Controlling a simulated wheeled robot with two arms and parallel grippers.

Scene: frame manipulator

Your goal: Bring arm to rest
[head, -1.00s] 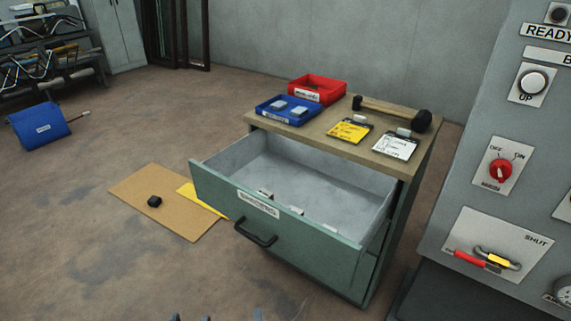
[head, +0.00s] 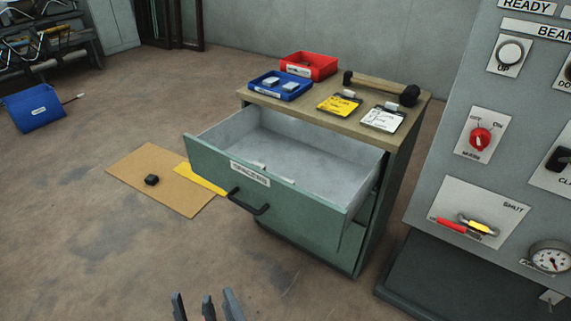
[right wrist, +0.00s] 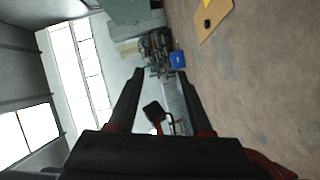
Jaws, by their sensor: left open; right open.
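My grippers show only as several grey and dark fingertips at the bottom edge of the head view, left of centre. My left gripper (head: 193,307) is the further left of them, open, with nothing seen in it. My right gripper (right wrist: 160,73) shows clearly in the right wrist view. Its two dark fingers are spread apart with no object held between them. The fingertips in the head view are in front of the green cabinet (head: 300,236) and apart from it. The arms themselves are hidden below the frame.
The cabinet's top drawer (head: 210,160) stands pulled out, with small pale pieces inside. Trays, tags and a mallet (head: 385,88) lie on top. A control panel (head: 500,110) stands at the right. A brown board (head: 160,190) lies on the floor. The front-left floor is clear.

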